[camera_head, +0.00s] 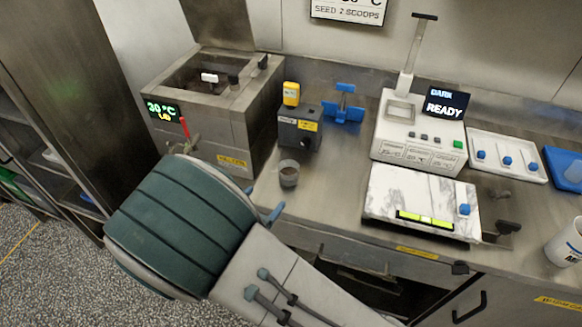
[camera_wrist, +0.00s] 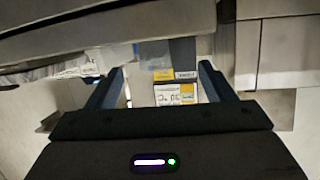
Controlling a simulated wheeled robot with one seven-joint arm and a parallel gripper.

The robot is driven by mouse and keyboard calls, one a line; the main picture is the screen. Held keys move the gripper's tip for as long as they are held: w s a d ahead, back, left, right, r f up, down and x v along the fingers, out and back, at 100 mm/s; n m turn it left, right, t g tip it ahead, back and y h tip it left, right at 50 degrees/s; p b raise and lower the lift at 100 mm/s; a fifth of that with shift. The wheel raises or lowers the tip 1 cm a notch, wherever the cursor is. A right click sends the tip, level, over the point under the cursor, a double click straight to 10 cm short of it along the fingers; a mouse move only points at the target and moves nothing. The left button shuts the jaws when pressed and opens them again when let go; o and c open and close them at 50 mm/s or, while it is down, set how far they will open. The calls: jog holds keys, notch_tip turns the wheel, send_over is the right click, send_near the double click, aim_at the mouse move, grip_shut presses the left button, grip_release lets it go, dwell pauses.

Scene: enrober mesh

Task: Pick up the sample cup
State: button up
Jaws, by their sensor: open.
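The sample cup appears to be the small, greyish see-through cup (camera_head: 289,173) with something brown inside. It stands upright on the steel counter in the head view, in front of a small dark grey box. My gripper (camera_head: 262,203) is mostly hidden behind my arm; its blue fingertips show just left of and nearer than the cup, apart from it. In the wrist view my gripper (camera_wrist: 160,85) has its two fingers wide apart with nothing held between them. I cannot make out the cup in that view.
A steel tank machine (camera_head: 215,115) stands left, and a blue stand (camera_head: 343,105) behind. A white instrument (camera_head: 418,130), a marble slab (camera_head: 423,200), a white tray (camera_head: 507,157) and a mug (camera_head: 566,245) are right.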

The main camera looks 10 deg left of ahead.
aim_at(283, 181)
jog(key=shift+t+h, duration=0.5)
jog(key=p+x, duration=0.1)
jog(key=x, duration=0.3)
jog(key=p+x, duration=0.1)
jog(key=x, duration=0.3)
jog(key=p+x, duration=0.1)
jog(key=x, duration=0.3)
jog(key=shift+w+d, duration=0.1)
jog(key=shift+d, duration=0.3)
jog(key=c, duration=1.1)
